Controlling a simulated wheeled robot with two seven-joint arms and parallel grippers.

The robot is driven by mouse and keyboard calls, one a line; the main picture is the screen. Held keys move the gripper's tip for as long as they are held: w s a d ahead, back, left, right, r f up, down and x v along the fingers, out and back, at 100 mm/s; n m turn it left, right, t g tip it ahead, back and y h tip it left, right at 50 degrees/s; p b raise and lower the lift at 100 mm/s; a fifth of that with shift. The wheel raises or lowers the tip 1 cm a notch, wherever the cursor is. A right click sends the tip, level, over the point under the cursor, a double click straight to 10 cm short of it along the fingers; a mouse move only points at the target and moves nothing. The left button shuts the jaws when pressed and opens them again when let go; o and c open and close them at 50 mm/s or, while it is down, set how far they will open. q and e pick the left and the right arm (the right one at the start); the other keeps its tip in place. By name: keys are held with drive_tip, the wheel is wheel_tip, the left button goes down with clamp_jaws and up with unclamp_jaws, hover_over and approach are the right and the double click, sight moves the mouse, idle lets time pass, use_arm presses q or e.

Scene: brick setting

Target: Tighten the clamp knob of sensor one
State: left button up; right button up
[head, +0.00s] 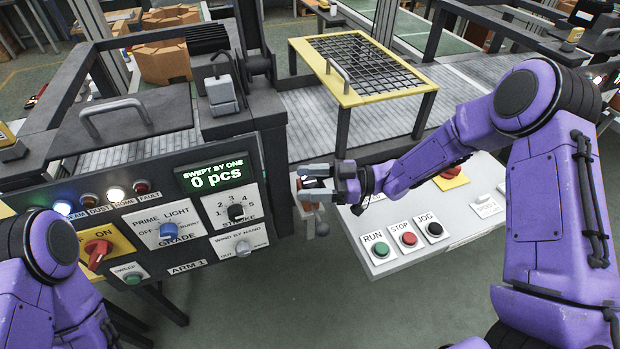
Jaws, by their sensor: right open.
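My right gripper (312,183) is open, its two fingers pointing left beside the right edge of the dark control panel. Its fingers are at a small bracket (308,208) with an orange-brown part, which looks like the sensor mount. A small grey round knob (322,229) hangs just below the fingers. Something dark shows between the fingers, and I cannot tell whether they touch it. No label for sensor one is readable. My left arm shows at the lower left, but its gripper is out of view.
The control panel (185,269) on the left has a display reading "SWEPT BY ONE 0 pcs". A light button panel (383,268) with RUN, STOP and JOG stands close below my right forearm. A yellow-framed mesh table (354,98) stands behind. Floor between the panels is clear.

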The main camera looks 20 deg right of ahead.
drive_tip(key=shift+s, duration=0.1)
drive_tip(key=c, duration=1)
drive_tip(key=shift+o, duration=0.2)
